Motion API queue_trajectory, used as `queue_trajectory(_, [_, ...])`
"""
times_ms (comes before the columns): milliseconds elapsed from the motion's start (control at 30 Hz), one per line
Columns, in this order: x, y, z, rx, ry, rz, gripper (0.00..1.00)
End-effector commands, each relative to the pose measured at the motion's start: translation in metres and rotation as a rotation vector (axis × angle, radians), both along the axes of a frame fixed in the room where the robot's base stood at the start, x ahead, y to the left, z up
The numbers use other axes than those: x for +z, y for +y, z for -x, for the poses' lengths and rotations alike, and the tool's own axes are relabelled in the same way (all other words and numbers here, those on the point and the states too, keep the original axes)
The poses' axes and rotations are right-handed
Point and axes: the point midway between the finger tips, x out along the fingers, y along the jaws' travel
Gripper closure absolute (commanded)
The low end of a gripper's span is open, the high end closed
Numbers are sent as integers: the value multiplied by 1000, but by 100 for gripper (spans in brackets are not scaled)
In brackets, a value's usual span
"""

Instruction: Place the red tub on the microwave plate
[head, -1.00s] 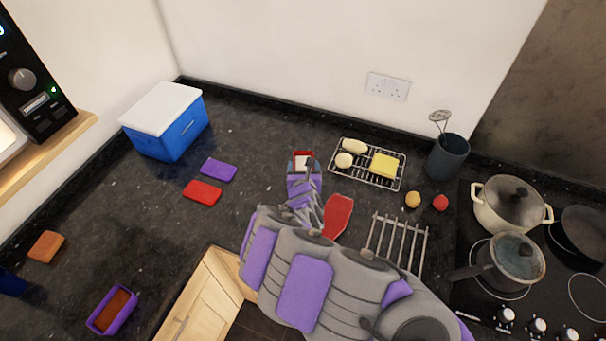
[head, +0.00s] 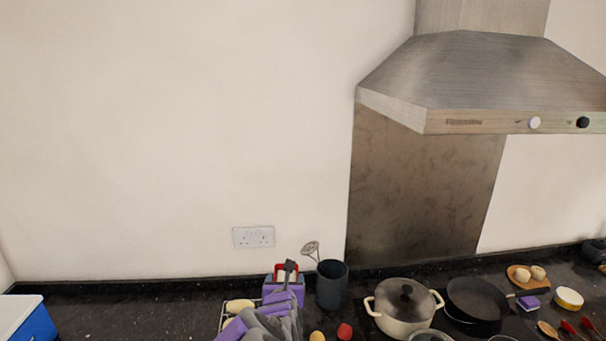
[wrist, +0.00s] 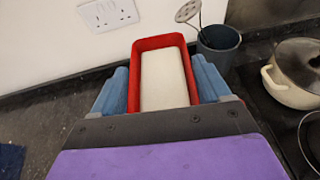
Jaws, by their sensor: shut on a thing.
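The red tub (wrist: 163,42) is a rectangular red container with white contents. In the wrist view it sits between the two blue fingers of my gripper (wrist: 163,90), which are shut on its sides. In the head view my gripper (head: 285,284) holds the red tub (head: 280,268) near the back wall, above the counter and left of the dark utensil pot. The microwave and its plate are not in view now.
A dark utensil pot (head: 332,285) stands beside my gripper. A cream pot (head: 403,308) and a black pan (head: 476,301) are on the hob at right. A blue cool box (head: 35,322) is at the far left. A range hood (head: 480,85) hangs above.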

Motion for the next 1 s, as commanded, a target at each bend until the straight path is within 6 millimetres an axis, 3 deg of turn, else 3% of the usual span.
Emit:
queue_trajectory(33, [6,-28,-1,-48,-3,-4,71])
queue_trajectory(200, [28,-108,11,-184,-5,-3,71])
queue_trajectory(400, [36,-167,34,-276,-1,2,71])
queue_trajectory(600, [38,-187,45,-303,1,4,71])
queue_trajectory(1000, [38,-188,46,-305,2,3,71])
